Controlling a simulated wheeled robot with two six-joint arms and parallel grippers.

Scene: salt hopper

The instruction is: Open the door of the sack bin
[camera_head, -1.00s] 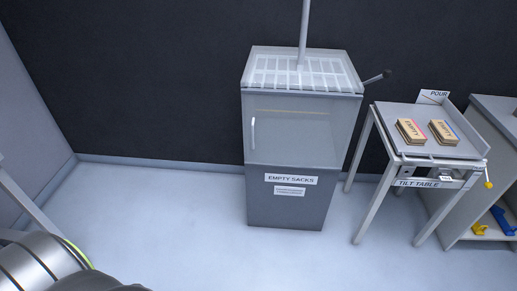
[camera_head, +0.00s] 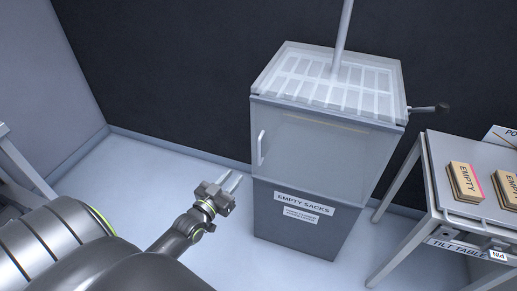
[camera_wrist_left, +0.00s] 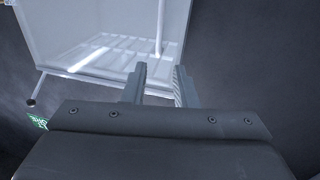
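The sack bin (camera_head: 310,221) is a grey cabinet labelled EMPTY SACKS, right of centre in the head view. Its translucent door (camera_head: 325,158) looks shut. A white vertical handle (camera_head: 261,148) is on the door's left side. My left gripper (camera_head: 234,180) is in front of the bin, left of and lower than the handle in the picture, apart from it. Its two fingers are spread with nothing between them. In the left wrist view the open fingers (camera_wrist_left: 160,85) show before a pale slatted surface (camera_wrist_left: 110,55), probably the bin's top. My right gripper is not in view.
A lever with a dark knob (camera_head: 441,107) sticks out right of the bin's top. The tilt table (camera_head: 436,185) with sack blocks marked EMPTY (camera_head: 466,182) stands to the right. The floor (camera_head: 165,165) left of the bin is clear.

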